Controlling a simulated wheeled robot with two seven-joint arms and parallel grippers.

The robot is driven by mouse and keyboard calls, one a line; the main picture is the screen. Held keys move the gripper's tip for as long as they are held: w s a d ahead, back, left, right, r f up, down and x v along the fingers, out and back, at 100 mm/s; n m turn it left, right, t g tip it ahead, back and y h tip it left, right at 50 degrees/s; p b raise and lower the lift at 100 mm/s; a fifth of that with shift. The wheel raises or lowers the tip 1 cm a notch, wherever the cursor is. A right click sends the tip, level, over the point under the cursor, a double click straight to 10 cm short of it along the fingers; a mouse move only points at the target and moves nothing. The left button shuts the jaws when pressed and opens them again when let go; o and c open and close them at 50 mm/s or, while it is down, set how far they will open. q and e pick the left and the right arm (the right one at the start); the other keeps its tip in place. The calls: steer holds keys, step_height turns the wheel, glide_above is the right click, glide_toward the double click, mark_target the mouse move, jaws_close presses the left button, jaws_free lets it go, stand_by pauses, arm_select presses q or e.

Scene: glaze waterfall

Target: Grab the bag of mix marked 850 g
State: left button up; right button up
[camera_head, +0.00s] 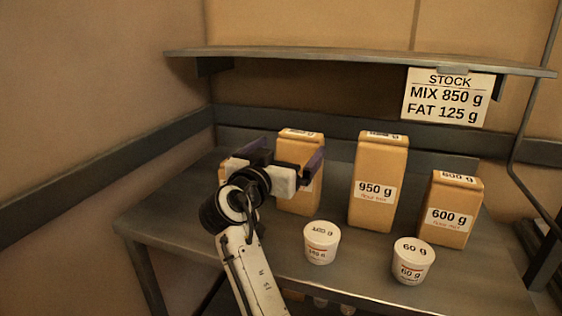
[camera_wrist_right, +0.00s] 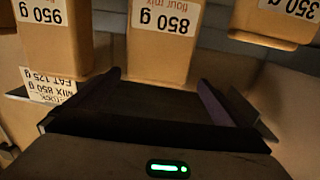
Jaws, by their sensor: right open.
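The 850 g bag of mix (camera_wrist_right: 163,40) is a tan bag with a white label, in the middle of the right wrist view, where labels appear upside down. I see no contact with the bag. My left gripper is not in view.
A 950 g bag (camera_head: 376,205) and a 600 g bag (camera_head: 452,209) stand to the right. A 350 g bag (camera_wrist_right: 275,22) shows in the wrist view. Two white tubs (camera_head: 322,243) (camera_head: 413,262) stand in front on the metal table (camera_head: 175,225). A stock sign (camera_head: 448,97) hangs from the shelf (camera_head: 340,60).

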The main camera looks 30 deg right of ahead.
mark_target(295, 144)
steer(key=p+x, duration=0.1)
steer(key=x, duration=0.3)
steer(key=shift+s+d+r, duration=0.1)
steer(key=shift+d+r, duration=0.05)
steer(key=shift+d, duration=0.2)
steer(key=x, duration=0.1)
steer(key=p+x, duration=0.1)
steer(key=x, duration=0.3)
steer(key=shift+s+f+p, duration=0.1)
steer(key=shift+f+p, duration=0.2)
steer(key=shift+f, duration=0.05)
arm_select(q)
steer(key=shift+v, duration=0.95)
arm_select(e)
steer(key=shift+w+d+f, duration=0.15)
steer(key=shift+w+d, duration=0.15)
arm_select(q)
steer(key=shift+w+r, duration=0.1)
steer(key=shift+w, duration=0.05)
arm_select(e)
steer(key=c, duration=1.8)
steer(key=shift+r, duration=0.25)
steer(key=shift+c, duration=1)
